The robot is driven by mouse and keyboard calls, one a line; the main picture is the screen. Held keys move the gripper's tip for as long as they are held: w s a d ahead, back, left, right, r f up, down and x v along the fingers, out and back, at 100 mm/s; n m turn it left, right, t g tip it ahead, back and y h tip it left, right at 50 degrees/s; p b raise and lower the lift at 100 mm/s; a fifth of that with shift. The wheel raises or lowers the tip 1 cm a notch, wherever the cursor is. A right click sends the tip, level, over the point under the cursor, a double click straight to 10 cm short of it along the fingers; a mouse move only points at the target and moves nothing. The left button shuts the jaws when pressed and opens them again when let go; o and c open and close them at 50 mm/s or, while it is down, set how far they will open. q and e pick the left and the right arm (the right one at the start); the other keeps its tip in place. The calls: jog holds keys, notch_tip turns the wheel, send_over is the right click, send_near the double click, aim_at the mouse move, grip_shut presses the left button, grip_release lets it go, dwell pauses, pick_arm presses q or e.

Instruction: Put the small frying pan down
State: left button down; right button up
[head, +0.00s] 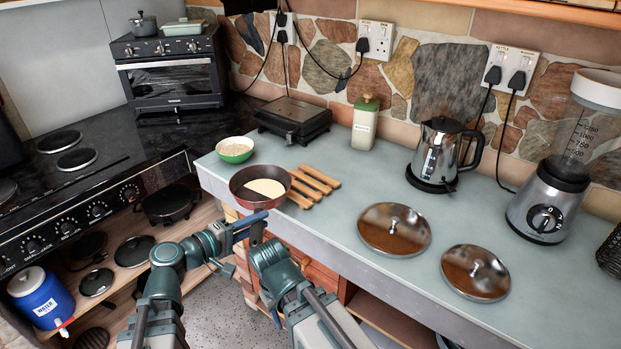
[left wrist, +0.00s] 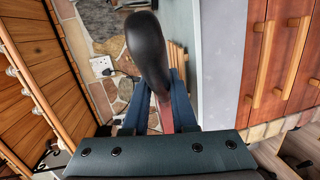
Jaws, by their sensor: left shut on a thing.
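The small frying pan (head: 240,192) is reddish brown, with a pale flat round thing (head: 268,187) inside. In the head view it is at the counter's left front, just left of a slatted wooden trivet (head: 318,180). It looks about level; I cannot tell whether it touches the counter. My left gripper (head: 252,220) is shut on its handle, in front of the counter edge. In the left wrist view the dark handle (left wrist: 148,50) with a red part rises between the fingers (left wrist: 160,105), and the pan's bowl is hidden. My right arm shows, but its gripper cannot be made out.
A green bowl (head: 235,150) stands behind the pan, with a dark grill (head: 293,118) and green-lidded canister (head: 365,122) further back. Two steel lids (head: 394,229), a kettle (head: 440,152) and a blender (head: 547,205) stand right. The counter (head: 350,185) is clear right of the trivet.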

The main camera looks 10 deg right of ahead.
aim_at(303, 203)
pick_arm(q)
jog(key=shift+s+r+m+g+h+p, duration=0.15)
jog(key=shift+s+r+m+g+h, duration=0.15)
jog(key=shift+s, duration=0.3)
jog(key=shift+s+r+m+g+h+p, duration=0.1)
jog(key=shift+s+r+m+g+p, duration=0.1)
jog(key=shift+s+r+g, duration=0.3)
jog(key=w+a+r+b+x, duration=0.1)
jog(key=w+x, duration=0.2)
jog(key=x, duration=1.1)
jog(key=shift+b, duration=0.3)
jog(key=shift+w+d+f, duration=0.1)
jog(key=shift+w+f, duration=0.05)
jog(key=shift+w, duration=0.05)
jog(key=f+b, duration=0.2)
jog(key=d+f+b, duration=0.1)
jog(key=shift+w+f+b, duration=0.3)
pick_arm(e)
notch_tip(303, 203, down, 4)
jog(key=shift+r, duration=0.15)
pick_arm(q)
jog(key=shift+f, duration=0.2)
jog(key=c, duration=0.7)
grip_release()
jog(key=shift+r, duration=0.1)
